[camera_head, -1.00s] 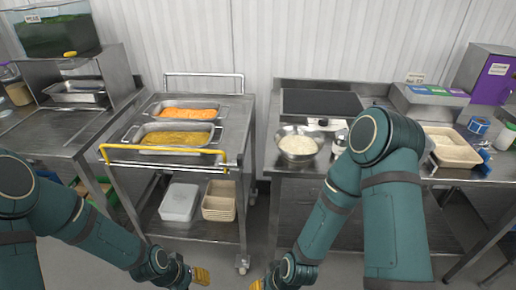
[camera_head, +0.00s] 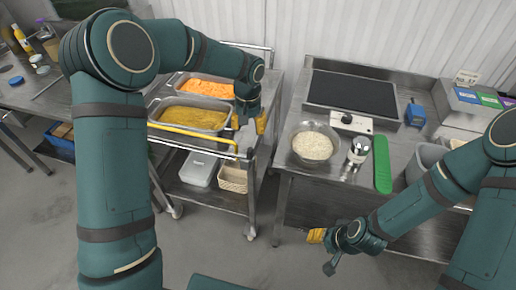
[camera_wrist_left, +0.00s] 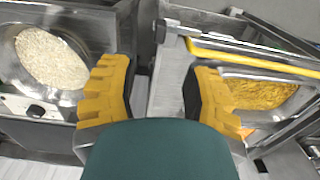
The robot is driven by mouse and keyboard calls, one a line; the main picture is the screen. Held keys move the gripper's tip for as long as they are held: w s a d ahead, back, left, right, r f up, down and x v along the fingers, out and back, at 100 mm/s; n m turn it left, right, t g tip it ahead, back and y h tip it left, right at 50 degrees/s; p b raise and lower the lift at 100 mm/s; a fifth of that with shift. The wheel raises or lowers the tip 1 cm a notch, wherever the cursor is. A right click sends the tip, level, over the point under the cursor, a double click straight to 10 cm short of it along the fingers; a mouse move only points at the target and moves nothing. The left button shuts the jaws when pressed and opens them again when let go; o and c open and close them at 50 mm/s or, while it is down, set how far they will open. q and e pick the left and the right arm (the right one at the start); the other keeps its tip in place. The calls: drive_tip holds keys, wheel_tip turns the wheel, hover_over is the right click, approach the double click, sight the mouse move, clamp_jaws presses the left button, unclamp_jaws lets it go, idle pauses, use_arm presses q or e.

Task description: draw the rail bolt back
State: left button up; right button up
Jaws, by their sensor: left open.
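The yellow rail (camera_head: 192,134) lies across the front of the steel trolley, before the food trays. A metal fitting (camera_wrist_left: 182,30) with a dark round end sits at the rail's end in the left wrist view; I take it for the rail bolt, but its setting is unclear. My left gripper (camera_head: 260,122) is by the trolley's right side, near that rail end. In the left wrist view its yellow fingers (camera_wrist_left: 160,88) are apart with nothing between them. My right gripper (camera_head: 316,236) hangs in front of the right counter; its opening cannot be made out.
Trays of orange food (camera_head: 205,88) and yellow food (camera_head: 190,116) sit on the trolley. A bowl of rice (camera_head: 313,146) stands on the right counter, beside a metal jar (camera_head: 358,150) and a green strip (camera_head: 382,165). A narrow gap separates trolley and counter.

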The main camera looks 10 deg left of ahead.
sight(250, 150)
use_arm(q)
wheel_tip(250, 150, down, 13)
drive_tip(key=shift+r, duration=0.1)
idle(0.3)
drive_tip(key=shift+s, duration=0.1)
clamp_jaws()
